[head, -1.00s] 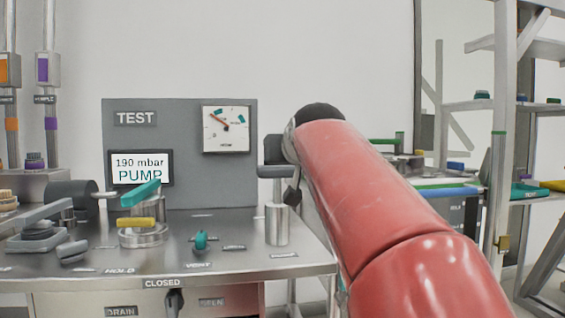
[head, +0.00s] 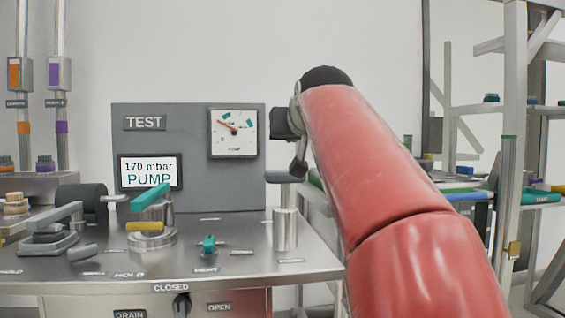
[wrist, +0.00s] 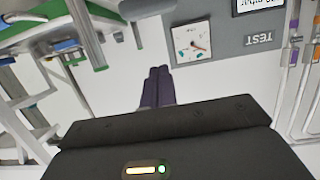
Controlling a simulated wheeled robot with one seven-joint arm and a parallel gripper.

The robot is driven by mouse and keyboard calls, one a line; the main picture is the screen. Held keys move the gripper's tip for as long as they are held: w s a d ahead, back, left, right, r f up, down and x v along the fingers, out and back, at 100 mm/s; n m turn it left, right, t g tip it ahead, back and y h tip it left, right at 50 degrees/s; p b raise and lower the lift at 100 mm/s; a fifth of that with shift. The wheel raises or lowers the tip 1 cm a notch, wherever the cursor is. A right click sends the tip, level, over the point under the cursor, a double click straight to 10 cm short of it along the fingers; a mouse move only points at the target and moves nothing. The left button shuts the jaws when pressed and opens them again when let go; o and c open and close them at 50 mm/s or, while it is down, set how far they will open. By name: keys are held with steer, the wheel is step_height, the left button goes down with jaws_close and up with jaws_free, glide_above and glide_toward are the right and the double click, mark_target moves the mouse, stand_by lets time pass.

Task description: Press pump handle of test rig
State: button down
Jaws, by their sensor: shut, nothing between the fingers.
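The test rig has a grey panel (head: 190,185) with a TEST label, a dial gauge (head: 234,133) and a display (head: 150,173) reading 170 mbar PUMP. A grey bar (head: 283,177) above an upright silver cylinder (head: 285,230) at the bench's right end appears to be the pump handle. My red arm reaches in from the right, its end higher than the bar. In the head view my fingers are hidden. In the wrist view, which shows the rig upside down, my gripper (wrist: 157,72) is shut and empty, near the gauge (wrist: 190,44) in the picture.
A teal lever (head: 150,197) and a yellow handle (head: 145,227) stand on the bench's left half. A small teal valve (head: 209,244) sits mid-bench. A black knob (head: 181,305) on the front points to CLOSED. Shelving (head: 512,130) stands at right.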

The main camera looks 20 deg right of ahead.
steer(key=p, duration=0.2)
glide_above(285, 172)
step_height(285, 172, down, 2)
steer(key=shift+f, duration=0.2)
step_height(285, 172, down, 3)
steer(key=shift+r+b, duration=0.15)
steer(key=shift+b, duration=0.75)
steer(key=shift+f, duration=0.7)
step_height(285, 172, down, 6)
steer(key=b, duration=0.5)
steer(key=shift+w, duration=0.1)
steer(key=shift+d, duration=0.1)
